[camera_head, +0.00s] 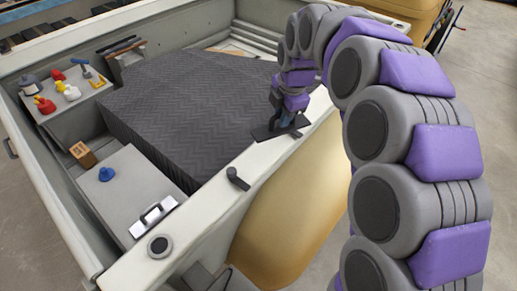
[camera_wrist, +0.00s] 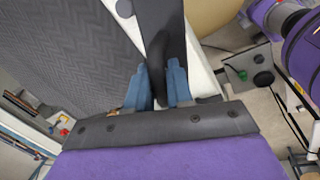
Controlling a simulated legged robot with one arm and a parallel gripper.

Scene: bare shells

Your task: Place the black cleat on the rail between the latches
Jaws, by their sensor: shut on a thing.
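The black cleat (camera_head: 264,133) has a flat dark plate and is at the pale rail (camera_head: 204,203) of the boat-like shell. My gripper (camera_head: 287,119) is shut on it from above. In the wrist view the blue fingertips (camera_wrist: 160,82) stand on either side of the cleat's dark upright part (camera_wrist: 158,50). The plate lies across the rail's width and sticks out past both edges; whether it touches the rail I cannot tell. A dark latch-like fitting (camera_head: 237,178) sits on the rail nearer the camera. A second latch is not clear; my arm hides part of the rail.
A round dark-centred fitting (camera_head: 160,246) is on the near corner. A grey chevron-patterned cover (camera_head: 190,110) fills the shell's middle. A side shelf (camera_head: 65,98) holds several small items.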

